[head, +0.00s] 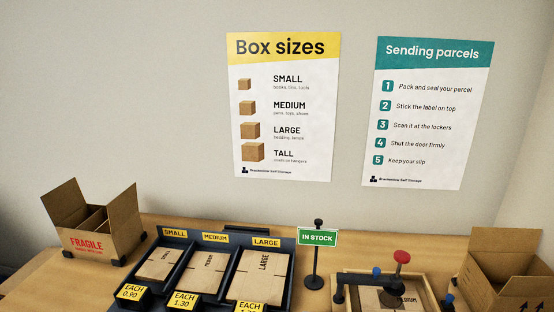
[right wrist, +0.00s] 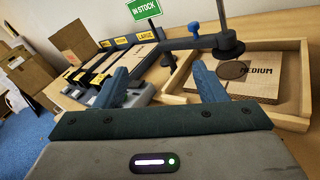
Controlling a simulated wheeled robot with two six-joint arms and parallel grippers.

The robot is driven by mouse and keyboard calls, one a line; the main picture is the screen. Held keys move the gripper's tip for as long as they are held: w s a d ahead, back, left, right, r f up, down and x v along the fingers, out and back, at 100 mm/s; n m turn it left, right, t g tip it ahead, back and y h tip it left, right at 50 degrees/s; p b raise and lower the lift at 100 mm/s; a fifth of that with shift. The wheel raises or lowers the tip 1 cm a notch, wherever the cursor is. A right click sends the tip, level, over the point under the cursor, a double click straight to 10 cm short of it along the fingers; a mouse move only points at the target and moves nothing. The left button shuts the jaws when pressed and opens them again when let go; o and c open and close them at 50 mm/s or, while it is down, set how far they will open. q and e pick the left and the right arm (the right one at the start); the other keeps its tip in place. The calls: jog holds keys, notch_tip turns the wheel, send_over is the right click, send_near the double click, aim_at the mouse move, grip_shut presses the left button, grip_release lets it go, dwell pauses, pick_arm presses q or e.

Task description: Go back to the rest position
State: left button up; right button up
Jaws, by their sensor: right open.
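My right gripper (right wrist: 163,84) shows in the right wrist view with its two blue-grey fingers spread apart and nothing between them. Behind its right finger is a wooden tray (right wrist: 294,122) holding a flat brown carton marked MEDIUM (right wrist: 262,72). The fingers appear in front of the tray and the carton rack; I cannot tell their exact distance. Neither gripper shows in the head view. My left gripper is not in either view.
A black rack (head: 222,305) holds flat cartons in small, medium and large bays. A green IN STOCK sign (head: 318,237) stands beside it. A FRAGILE box (head: 91,246) is at the left, an open box (head: 508,268) at the right. A red-knobbed clamp (head: 400,258) rises over the tray.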

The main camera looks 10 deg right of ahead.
jog(key=s+a+f+m+g+h, duration=0.45)
jog(key=s+f+m+h, duration=0.35)
jog(key=m, duration=1.3)
jog(key=s+a+f+m+g, duration=0.1)
jog(key=s+a+m+g, duration=0.3)
jog(key=s+m, duration=0.3)
jog(key=s+a+m+g, duration=0.4)
jog(key=s+m, duration=0.4)
notch_tip(320, 180, down, 30)
jog(key=d+r, duration=0.1)
jog(key=d, duration=0.1)
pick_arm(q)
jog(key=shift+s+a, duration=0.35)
pick_arm(e)
jog(key=s+d+f+g, duration=0.1)
jog(key=s+f+g, duration=0.1)
jog(key=s+f, duration=1.7)
notch_tip(320, 180, down, 2)
jog(key=shift+d+f, duration=0.1)
jog(key=shift+d, duration=0.3)
